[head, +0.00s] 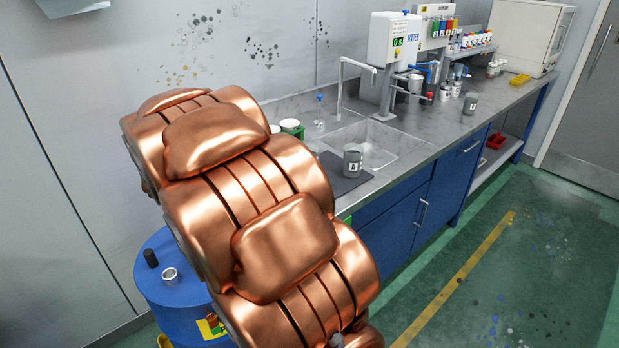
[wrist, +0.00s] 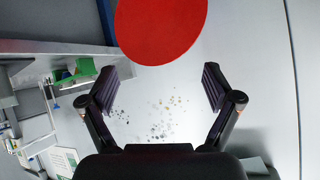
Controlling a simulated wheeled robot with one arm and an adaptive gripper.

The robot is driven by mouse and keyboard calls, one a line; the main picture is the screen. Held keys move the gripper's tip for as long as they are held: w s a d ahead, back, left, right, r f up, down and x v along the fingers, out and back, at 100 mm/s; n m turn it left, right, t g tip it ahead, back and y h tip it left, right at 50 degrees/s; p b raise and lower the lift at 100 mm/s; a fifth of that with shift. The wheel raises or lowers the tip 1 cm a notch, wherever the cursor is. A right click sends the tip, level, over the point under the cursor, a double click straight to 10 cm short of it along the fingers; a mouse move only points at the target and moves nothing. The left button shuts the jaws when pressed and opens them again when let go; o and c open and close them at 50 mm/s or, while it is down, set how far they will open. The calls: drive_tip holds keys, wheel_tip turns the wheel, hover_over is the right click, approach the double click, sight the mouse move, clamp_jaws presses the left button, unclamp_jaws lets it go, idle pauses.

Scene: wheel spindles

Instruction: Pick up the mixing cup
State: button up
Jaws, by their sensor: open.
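A grey cup with a white label (head: 353,160) stands upright on a dark mat beside the sink in the head view; it may be the mixing cup. A similar dark grey cup (head: 470,103) stands farther along the counter. I cannot tell from the pictures which is meant. My gripper (wrist: 160,90) shows in the wrist view with its two dark fingers spread wide and nothing between them. It faces a pale wall with paint spatters. I make out neither grey cup in the wrist view. The gripper is not visible in the head view, where my copper arm fills the middle.
The counter (head: 420,140) has a sink (head: 375,139), a water dispenser (head: 394,45) and bottles at the back. A blue drum (head: 172,292) with a small metal cup (head: 170,276) stands at lower left. A red round shape (wrist: 162,28) tops the wrist view. Green floor is open at right.

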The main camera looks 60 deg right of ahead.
drive_tip(key=s+d+f+m+g+h+b, duration=0.1)
drive_tip(key=d+f+m+h+b, duration=0.15)
drive_tip(key=d, duration=0.55)
drive_tip(key=s+d+f+m+g+h+b, duration=0.15)
drive_tip(key=d+h, duration=0.25)
drive_tip(key=d, duration=0.4)
drive_tip(key=s+d+f+m+g+h+b, duration=0.1)
drive_tip(key=s+d+g+h, duration=0.1)
drive_tip(key=s+d, duration=0.1)
drive_tip(key=s+d+f+m+g+h+b, duration=0.1)
drive_tip(key=s+d+m+g+h+b, duration=0.1)
drive_tip(key=s+d, duration=0.2)
drive_tip(key=s+d+f+m+g+h+b, duration=0.1)
drive_tip(key=s+d+g+h, duration=0.1)
drive_tip(key=s+d, duration=0.1)
drive_tip(key=shift+s+d+f+b, duration=0.1)
drive_tip(key=shift+d+f+b, duration=0.1)
drive_tip(key=shift+d, duration=0.2)
drive_tip(key=shift+s+d+f+b, duration=0.1)
drive_tip(key=shift+d+b, duration=0.1)
drive_tip(key=shift+d, duration=0.2)
drive_tip(key=shift+s+d+m, duration=0.15)
drive_tip(key=shift+d+m, duration=0.1)
drive_tip(key=shift+m, duration=0.05)
drive_tip(key=shift+d+r, duration=0.15)
drive_tip(key=shift+d, duration=1)
drive_tip(key=shift+d+r+p, duration=0.15)
drive_tip(key=shift+d, duration=0.85)
drive_tip(key=shift+d+r+p, duration=0.15)
drive_tip(key=shift+d, duration=1.35)
